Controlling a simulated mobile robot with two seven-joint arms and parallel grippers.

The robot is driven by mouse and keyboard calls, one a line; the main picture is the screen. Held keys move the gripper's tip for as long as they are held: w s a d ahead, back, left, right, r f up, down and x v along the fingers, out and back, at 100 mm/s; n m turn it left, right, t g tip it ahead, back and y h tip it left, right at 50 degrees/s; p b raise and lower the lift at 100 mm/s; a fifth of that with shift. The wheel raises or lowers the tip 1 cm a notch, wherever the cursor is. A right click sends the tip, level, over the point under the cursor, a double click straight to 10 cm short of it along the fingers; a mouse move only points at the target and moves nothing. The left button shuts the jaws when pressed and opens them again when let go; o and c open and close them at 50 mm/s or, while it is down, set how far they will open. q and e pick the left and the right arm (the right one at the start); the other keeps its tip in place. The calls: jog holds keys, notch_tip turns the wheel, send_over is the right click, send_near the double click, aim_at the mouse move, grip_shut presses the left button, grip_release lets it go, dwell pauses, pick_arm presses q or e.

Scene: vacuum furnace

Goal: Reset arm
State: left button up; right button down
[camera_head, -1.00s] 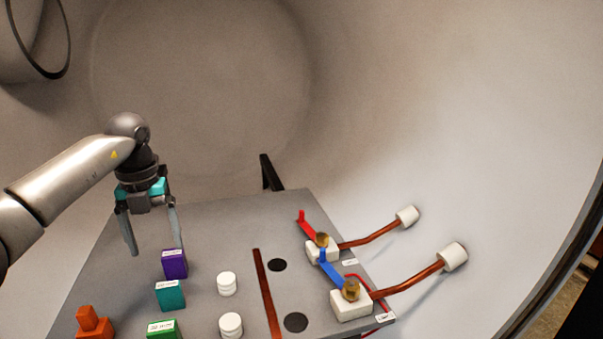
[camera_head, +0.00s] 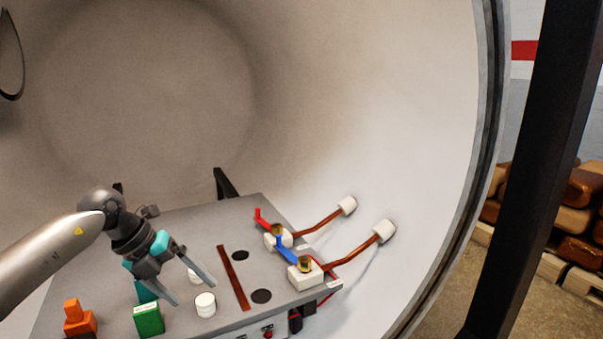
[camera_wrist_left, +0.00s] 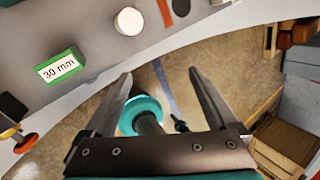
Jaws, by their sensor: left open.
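My left gripper (camera_head: 194,284) is open and empty, above the left part of the grey table plate (camera_head: 185,225) inside the furnace. In the left wrist view its two fingers (camera_wrist_left: 160,100) stand wide apart, with nothing between them but the view of the floor and a teal and dark part lower down. A green block (camera_head: 149,320) stands below and left of the fingers; the wrist view shows it labelled "30 mm" (camera_wrist_left: 60,66). My right gripper is not in view.
An orange block (camera_head: 78,315) stands at the plate's left. A copper strip (camera_head: 234,278) and black discs (camera_head: 261,296) lie mid-plate. White blocks with red and blue levers (camera_head: 287,250) and copper rods (camera_head: 350,252) are at right. The curved furnace wall (camera_head: 400,150) surrounds the plate.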

pick_arm(q)
jog(key=d+r+t+h, duration=0.2)
jog(key=d+h, duration=0.4)
jog(key=d, duration=0.9)
jog(key=s+d+r+n+t+h, duration=0.1)
jog(key=d+r+n+t+h, duration=0.35)
jog(key=r+n+t, duration=0.4)
jog(key=s+a+f+n+t+y, duration=0.1)
jog(key=s+a+f+n+y, duration=0.2)
jog(key=a+f+n+y, duration=0.45)
jog(key=s+a+f+n+t+y, duration=0.1)
jog(key=s+a+f+n+y, duration=0.35)
jog(key=f+n+y, duration=0.6)
jog(key=s+f+n+g+h, duration=0.15)
jog(key=s+f+g, duration=0.35)
jog(key=s, duration=0.6)
jog(key=s+f+n+g+h, duration=0.1)
jog(key=s+f+n+g, duration=0.4)
jog(key=s, duration=0.6)
notch_tip(320, 180, down, 22)
jog(key=s+m+g, duration=0.2)
jog(key=g, duration=0.1)
jog(key=s+a+f, duration=0.3)
jog(key=s+f, duration=0.9)
jog(key=s, duration=0.2)
jog(key=shift+s+f+g, duration=0.2)
jog(key=shift+f+g, duration=0.15)
jog(key=shift+g, duration=0.1)
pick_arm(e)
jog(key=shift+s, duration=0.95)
